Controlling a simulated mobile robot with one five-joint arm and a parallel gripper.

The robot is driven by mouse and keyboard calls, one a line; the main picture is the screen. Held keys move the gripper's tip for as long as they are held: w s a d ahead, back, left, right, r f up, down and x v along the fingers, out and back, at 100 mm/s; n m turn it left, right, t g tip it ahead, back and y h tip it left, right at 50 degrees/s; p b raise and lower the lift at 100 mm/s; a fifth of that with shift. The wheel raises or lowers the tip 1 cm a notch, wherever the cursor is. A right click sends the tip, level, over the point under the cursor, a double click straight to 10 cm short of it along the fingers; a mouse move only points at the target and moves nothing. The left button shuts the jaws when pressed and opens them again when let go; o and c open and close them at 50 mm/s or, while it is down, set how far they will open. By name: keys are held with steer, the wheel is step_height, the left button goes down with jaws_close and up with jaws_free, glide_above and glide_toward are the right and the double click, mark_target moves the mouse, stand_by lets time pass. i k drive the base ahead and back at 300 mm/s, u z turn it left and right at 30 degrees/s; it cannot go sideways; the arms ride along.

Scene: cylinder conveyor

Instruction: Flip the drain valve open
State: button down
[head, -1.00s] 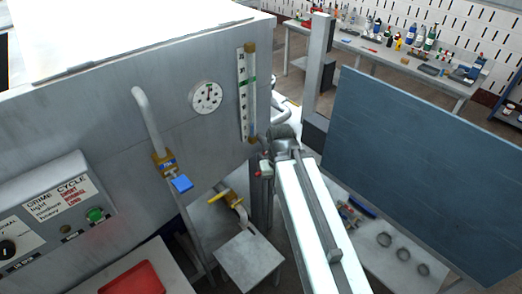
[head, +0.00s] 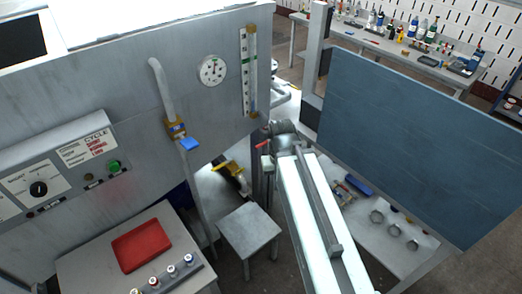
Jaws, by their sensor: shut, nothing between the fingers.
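No valve has a label that I can read as the drain. A valve with a yellow handle (head: 229,167) sits low on a pipe under the grey machine, above a small grey stool. Its handle slants across the pipe. A valve with a blue handle (head: 189,144) sits higher, on the bent pipe on the machine's front. A small red lever (head: 263,146) shows at the machine's corner, just left of my arm. My arm reaches up from the bottom right and ends in a grey rounded joint. My gripper's fingers cannot be made out.
The grey stool (head: 249,231) stands below the yellow valve. A round gauge (head: 212,70) and a sight tube (head: 250,75) are on the machine's front. A control box (head: 65,165) is at left. A large blue-grey panel (head: 415,140) stands right of my arm.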

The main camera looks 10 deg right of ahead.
mark_target(266, 141)
steer(key=u, duration=3)
steer(key=k, duration=1.55)
steer(key=z, duration=1.35)
steer(key=i, duration=1.2)
steer(key=u, duration=0.05)
